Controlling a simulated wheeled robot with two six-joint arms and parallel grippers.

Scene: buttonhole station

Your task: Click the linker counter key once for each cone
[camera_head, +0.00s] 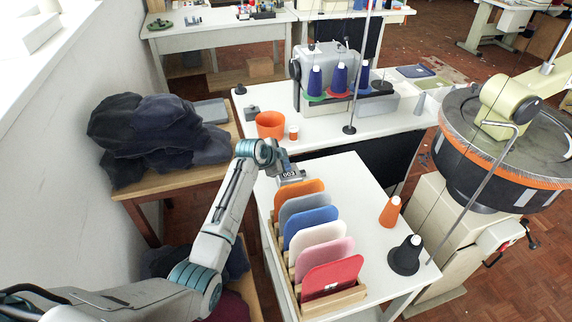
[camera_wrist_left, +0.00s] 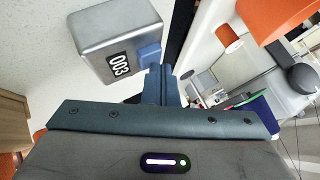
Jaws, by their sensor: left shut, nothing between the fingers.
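The linker counter (camera_head: 291,178) is a small grey metal box at the back left of the white table, reading 003. In the left wrist view the counter (camera_wrist_left: 104,32) shows large, with a blue key (camera_wrist_left: 150,55) on its side. My left gripper (camera_head: 279,160) is at the counter, partly hidden by its own wrist in the head view. In the wrist view its shut, empty fingers (camera_wrist_left: 160,72) are right beside the key; I cannot tell whether they touch it. Several cones show: blue ones (camera_head: 339,79) on the machine, an orange one (camera_head: 390,211) and a black one (camera_head: 405,256).
A wooden rack (camera_head: 338,301) of coloured panels stands just in front of the counter. An orange pot (camera_head: 270,125) and a small orange-and-white spool (camera_head: 293,132) are on the bench behind. The round linking machine (camera_head: 500,145) stands at right. The white table's middle is clear.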

